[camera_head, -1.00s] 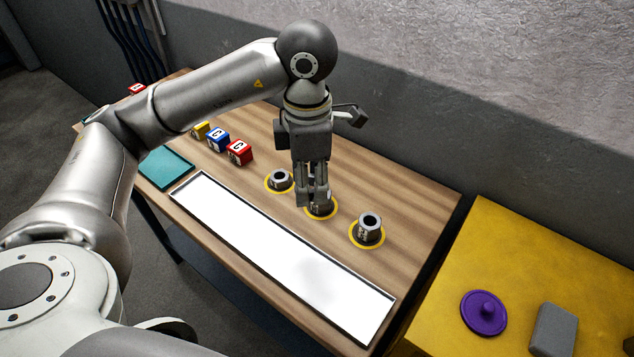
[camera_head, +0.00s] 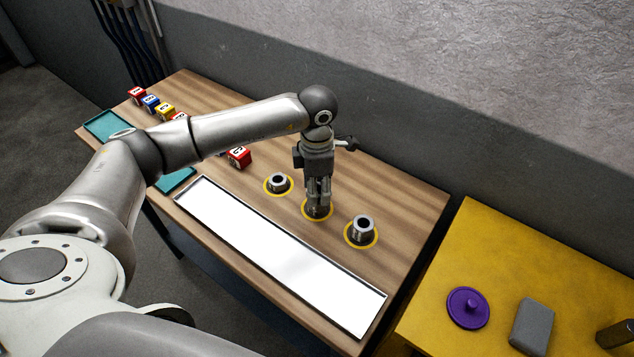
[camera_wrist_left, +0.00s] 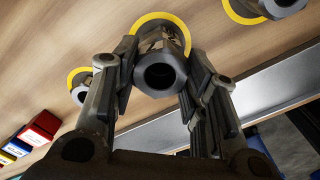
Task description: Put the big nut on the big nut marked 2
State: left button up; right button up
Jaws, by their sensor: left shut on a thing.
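My left gripper (camera_head: 318,197) is shut on a grey metal nut (camera_head: 316,211) at the middle yellow ring (camera_head: 331,209). In the left wrist view the nut (camera_wrist_left: 161,72) sits between the two fingers, with its dark bore facing the camera and dark markings on its side. The yellow ring (camera_wrist_left: 153,17) shows behind it. The fingers hide much of this spot, so I cannot tell whether another nut is under the held one. One nut (camera_head: 279,182) stands on the left ring, and a taller-looking nut or stack (camera_head: 363,227) stands on the right ring. My right gripper is not in view.
A long white tray (camera_head: 280,255) lies in front of the rings. Several lettered blocks (camera_head: 239,156) and teal trays (camera_head: 107,125) are at the left. A yellow table (camera_head: 480,246) at the right holds a purple lid (camera_head: 468,307) and a grey block (camera_head: 533,326).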

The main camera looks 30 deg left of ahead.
pick_arm(q)
jog(key=shift+f, duration=0.2)
jog(key=o, duration=1.1)
jog(key=shift+o, duration=0.2)
jog(key=shift+r, duration=0.1)
